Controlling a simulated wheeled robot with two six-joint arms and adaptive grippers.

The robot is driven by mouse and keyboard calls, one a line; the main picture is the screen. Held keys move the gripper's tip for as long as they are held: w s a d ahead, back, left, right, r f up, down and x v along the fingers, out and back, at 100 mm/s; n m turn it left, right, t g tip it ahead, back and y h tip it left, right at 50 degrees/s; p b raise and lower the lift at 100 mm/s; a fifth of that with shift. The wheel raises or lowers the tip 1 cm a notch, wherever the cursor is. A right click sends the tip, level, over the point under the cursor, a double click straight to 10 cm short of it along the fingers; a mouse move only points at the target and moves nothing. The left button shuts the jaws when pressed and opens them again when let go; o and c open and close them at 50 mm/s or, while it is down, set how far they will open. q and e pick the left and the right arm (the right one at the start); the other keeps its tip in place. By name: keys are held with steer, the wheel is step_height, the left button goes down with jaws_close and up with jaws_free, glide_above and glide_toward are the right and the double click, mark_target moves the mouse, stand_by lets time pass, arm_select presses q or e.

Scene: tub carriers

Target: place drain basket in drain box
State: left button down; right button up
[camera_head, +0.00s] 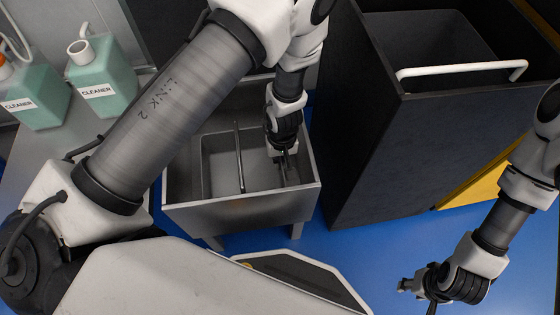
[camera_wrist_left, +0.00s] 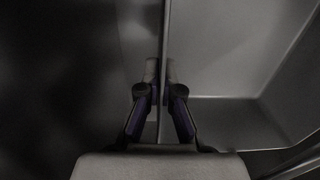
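The drain box (camera_head: 240,214) is a grey metal box on legs, open at the top, in the middle of the head view. The drain basket (camera_head: 218,160), a grey inner tub with a thin bar across it, sits inside the drain box; how deep its bottom rests cannot be seen. My left gripper (camera_head: 284,160) points down inside the box at its right side. In the left wrist view the left fingers (camera_wrist_left: 164,72) close on both sides of a thin upright metal edge, seemingly the basket's wall. My right gripper (camera_head: 416,294) is empty, fingers apart, above the blue floor.
A tall dark bin (camera_head: 372,150) with a white handle (camera_head: 460,68) stands close to the right of the drain box. Two green cleaner bottles (camera_head: 104,72) (camera_head: 40,92) stand at the upper left. Blue floor (camera_head: 375,245) is clear in front of the bin.

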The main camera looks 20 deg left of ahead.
arm_select(q)
steer(key=c, duration=1.8)
jaws_free()
steer(key=shift+f, duration=0.1)
steer(key=o, duration=0.5)
step_height(320, 180, up, 12)
steer(key=p, duration=0.5)
steer(key=shift+d+r+p, duration=0.15)
steer(key=shift+r+p, duration=0.05)
steer(key=shift+p, duration=0.2)
